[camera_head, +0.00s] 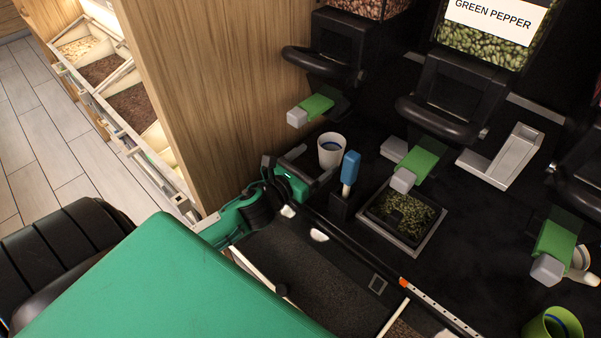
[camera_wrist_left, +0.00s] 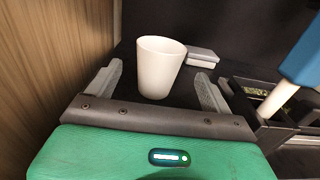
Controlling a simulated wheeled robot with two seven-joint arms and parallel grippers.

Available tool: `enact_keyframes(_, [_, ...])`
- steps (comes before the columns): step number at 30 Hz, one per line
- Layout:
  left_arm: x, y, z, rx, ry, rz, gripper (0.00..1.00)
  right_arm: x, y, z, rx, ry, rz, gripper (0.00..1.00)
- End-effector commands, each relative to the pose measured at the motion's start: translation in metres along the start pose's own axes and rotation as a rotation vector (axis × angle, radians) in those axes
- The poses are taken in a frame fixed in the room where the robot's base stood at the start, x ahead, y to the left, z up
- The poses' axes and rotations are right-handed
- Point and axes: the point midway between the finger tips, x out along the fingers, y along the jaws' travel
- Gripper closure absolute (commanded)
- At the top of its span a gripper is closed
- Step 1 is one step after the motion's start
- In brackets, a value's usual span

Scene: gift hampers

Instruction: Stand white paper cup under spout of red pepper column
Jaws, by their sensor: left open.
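The white paper cup (camera_head: 331,151) stands upright on the black counter, near the leftmost column. It also shows in the left wrist view (camera_wrist_left: 160,68). My left gripper (camera_head: 316,161) is low at the counter and open. In the left wrist view its fingers (camera_wrist_left: 161,75) are on either side of the cup, with gaps visible. The leftmost column (camera_head: 374,8) has reddish contents; its label is out of view. Its green and grey spout (camera_head: 310,110) hangs above and behind the cup; I cannot tell if the cup is directly under it. My right gripper is not in view.
A blue-handled tool (camera_head: 350,168) stands just right of the cup. Beyond it is a tray of green pepper (camera_head: 440,222) under the green pepper column (camera_head: 486,45). A wooden panel (camera_head: 205,90) closes the left side. A green cup (camera_head: 552,324) is at lower right.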

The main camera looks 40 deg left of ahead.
Motion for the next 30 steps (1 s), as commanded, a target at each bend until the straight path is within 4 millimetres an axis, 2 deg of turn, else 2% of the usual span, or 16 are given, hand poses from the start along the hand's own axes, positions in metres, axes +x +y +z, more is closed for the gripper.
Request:
enact_keyframes(1, [-0.009,0.000,-0.003,0.000,0.003,0.000,0.16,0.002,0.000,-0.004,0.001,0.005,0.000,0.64])
enact_keyframes(6, [-0.031,0.000,-0.002,-0.001,0.001,0.001,0.16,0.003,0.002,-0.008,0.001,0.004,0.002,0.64])
enact_keyframes(12, [-0.046,0.000,-0.001,0.000,0.001,0.000,0.16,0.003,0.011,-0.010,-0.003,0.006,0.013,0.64])
enact_keyframes(18, [-0.049,0.000,0.001,0.000,-0.001,0.000,0.16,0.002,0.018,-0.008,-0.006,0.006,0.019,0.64])
enact_keyframes(30, [-0.049,0.000,0.000,0.001,-0.001,0.000,0.16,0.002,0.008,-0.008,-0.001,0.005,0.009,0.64])
